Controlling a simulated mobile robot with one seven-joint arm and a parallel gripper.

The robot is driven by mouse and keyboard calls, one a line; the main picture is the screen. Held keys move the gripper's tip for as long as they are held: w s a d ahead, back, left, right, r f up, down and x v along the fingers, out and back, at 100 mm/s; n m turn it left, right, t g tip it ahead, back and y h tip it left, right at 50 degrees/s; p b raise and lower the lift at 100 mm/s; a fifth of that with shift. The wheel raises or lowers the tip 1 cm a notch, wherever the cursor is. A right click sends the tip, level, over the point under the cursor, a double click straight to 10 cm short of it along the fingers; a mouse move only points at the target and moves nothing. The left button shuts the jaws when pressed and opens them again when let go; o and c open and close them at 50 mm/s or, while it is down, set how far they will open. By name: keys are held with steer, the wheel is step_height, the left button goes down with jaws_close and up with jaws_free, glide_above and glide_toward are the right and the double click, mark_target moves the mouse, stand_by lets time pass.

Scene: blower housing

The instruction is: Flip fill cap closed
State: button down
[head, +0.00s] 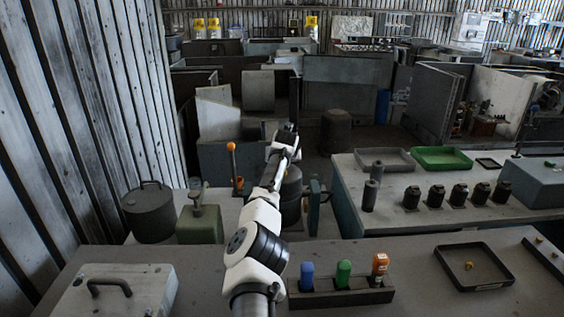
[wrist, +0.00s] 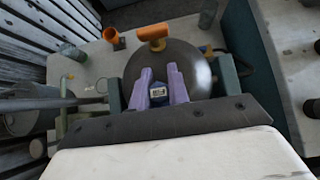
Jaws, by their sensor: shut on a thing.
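My gripper (wrist: 160,76) shows two lavender fingers in the wrist view, over a grey rounded housing (wrist: 195,65). A small dark blue piece (wrist: 156,94) with a pale label sits between the fingers, and they are shut on it. I cannot tell whether this piece is the fill cap. An orange T-shaped handle (wrist: 152,33) stands just beyond the fingertips, apart from them. An orange cup-like part (wrist: 112,37) is further left. In the head view the housing (head: 291,188) is partly hidden behind my arm, and the fingers cannot be made out.
An orange-topped lever (head: 231,148) stands left of my arm. A dark lidded canister (head: 150,212) and a green box (head: 200,226) stand at left. A rack (head: 340,292) with blue, green and orange containers is near. A black tray (head: 470,266) lies at right.

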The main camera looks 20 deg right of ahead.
stand_by(0.4)
steer(key=c, duration=1.3)
jaws_free()
steer(key=shift+c, duration=0.2)
steer(key=shift+s+r, duration=0.1)
steer(key=shift+b+v, duration=0.8)
steer(key=shift+v, duration=0.1)
steer(key=b+v, duration=0.4)
steer(key=v, duration=0.7)
steer(key=shift+s+r, duration=0.25)
steer(key=shift+a, duration=0.1)
steer(key=shift+f, duration=0.1)
